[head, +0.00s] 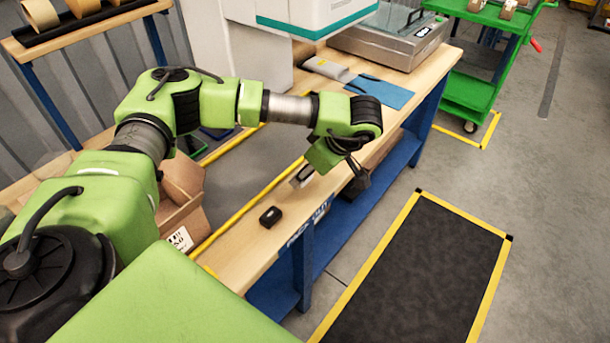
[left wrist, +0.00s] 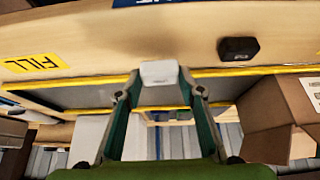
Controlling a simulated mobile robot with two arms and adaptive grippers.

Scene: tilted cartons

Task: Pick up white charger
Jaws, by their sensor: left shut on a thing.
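The white charger (left wrist: 159,71) is a small pale block between the two fingertips of my left gripper (left wrist: 159,84) in the left wrist view. The fingers are shut on its sides. In the head view my left arm reaches over the wooden bench, and a small pale block, apparently the charger (head: 302,176), shows just left of the wrist. The fingers are mostly hidden there, and I cannot tell how high the block is above the bench. My right gripper is in neither view.
A small black box (head: 270,216) lies on the bench (head: 235,245), also seen in the left wrist view (left wrist: 238,48). An open carton (head: 180,200) stands at the left. A blue sheet (head: 380,91) and a grey scale (head: 390,40) are farther back.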

